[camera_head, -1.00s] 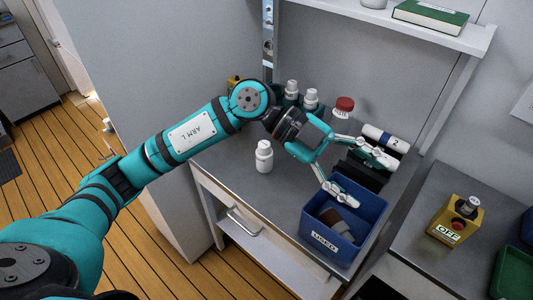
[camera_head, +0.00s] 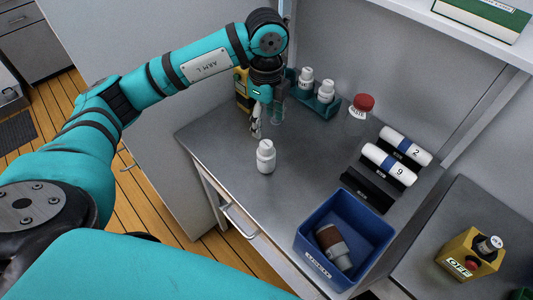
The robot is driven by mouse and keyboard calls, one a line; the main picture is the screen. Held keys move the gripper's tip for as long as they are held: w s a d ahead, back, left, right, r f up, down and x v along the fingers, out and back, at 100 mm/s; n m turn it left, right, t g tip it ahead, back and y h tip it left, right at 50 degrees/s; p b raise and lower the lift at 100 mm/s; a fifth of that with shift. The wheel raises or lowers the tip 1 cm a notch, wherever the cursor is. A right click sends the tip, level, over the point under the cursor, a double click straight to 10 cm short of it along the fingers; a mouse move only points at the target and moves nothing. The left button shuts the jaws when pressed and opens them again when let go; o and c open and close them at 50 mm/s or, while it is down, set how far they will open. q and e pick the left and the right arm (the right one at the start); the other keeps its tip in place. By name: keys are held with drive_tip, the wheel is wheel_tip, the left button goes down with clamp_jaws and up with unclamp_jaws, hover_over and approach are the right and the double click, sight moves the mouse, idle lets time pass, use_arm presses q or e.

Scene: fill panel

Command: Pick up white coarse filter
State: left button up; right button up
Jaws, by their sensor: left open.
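Two white cylinders with blue bands lie on black cradles at the right of the counter, one marked 2 (camera_head: 405,146) and one marked 9 (camera_head: 389,165). I cannot tell from their markings which is the coarse filter. A front black cradle (camera_head: 367,189) is empty. My left gripper (camera_head: 257,132) points down at the back left, behind a white capped bottle (camera_head: 265,157). It is seen nearly edge-on, open, with nothing visible between its fingers. It is well to the left of the cylinders. My right gripper is out of view.
A blue labelled bin (camera_head: 319,270) holds a brown and grey cylinder (camera_head: 334,246). White-capped bottles (camera_head: 326,91) stand in a teal rack; a red-capped jar (camera_head: 360,108) is beside it. A yellow OFF box (camera_head: 468,255) is at right. The counter's middle is clear.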

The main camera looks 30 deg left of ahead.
sight(265, 143)
use_arm(q)
wheel_tip(265, 143, down, 4)
drive_tip(key=shift+r+p, duration=0.1)
drive_tip(key=shift+p, duration=0.3)
drive_tip(key=shift+f+p, duration=0.3)
wheel_tip(265, 143, down, 4)
drive_tip(key=shift+s+a+r+p, duration=0.1)
drive_tip(key=shift+s+r+p, duration=0.05)
drive_tip(key=shift+p, duration=0.65)
drive_tip(key=shift+f, duration=0.45)
drive_tip(key=c, duration=0.4)
clamp_jaws()
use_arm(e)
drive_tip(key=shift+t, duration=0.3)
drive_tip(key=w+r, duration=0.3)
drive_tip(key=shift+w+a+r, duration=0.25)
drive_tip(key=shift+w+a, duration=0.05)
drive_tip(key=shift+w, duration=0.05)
